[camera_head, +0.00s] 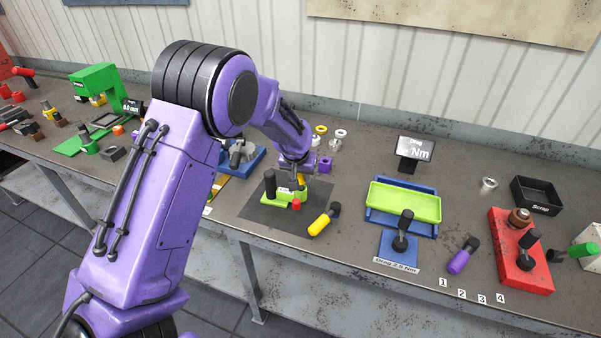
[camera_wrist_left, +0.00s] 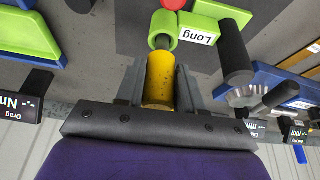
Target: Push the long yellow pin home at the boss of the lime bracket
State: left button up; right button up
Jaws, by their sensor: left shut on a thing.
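The lime bracket (camera_head: 283,197) stands on a dark mat, with a black upright handle (camera_head: 270,184) at its left. Its lime boss (camera_wrist_left: 164,22) shows in the left wrist view beside a white "Long" label (camera_wrist_left: 197,36). My left gripper (camera_head: 301,178) is shut on the yellow pin (camera_wrist_left: 160,78), close to the bracket. My right gripper is not in view.
A yellow-handled tool (camera_head: 321,224) lies on the mat in front of the bracket, near a small red part (camera_head: 296,204). A blue fixture (camera_head: 246,158) stands behind left. A lime tray (camera_head: 404,203) lies to the right. The mat's front left (camera_head: 262,217) is clear.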

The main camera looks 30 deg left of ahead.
pick_arm(q)
jog(key=shift+f+b, duration=0.65)
jog(key=shift+f, duration=0.75)
jog(key=o, duration=1.2)
jog(key=shift+c, duration=0.2)
jog(key=b+v, duration=0.2)
jog(key=v, duration=0.8)
jog(key=shift+r, duration=0.25)
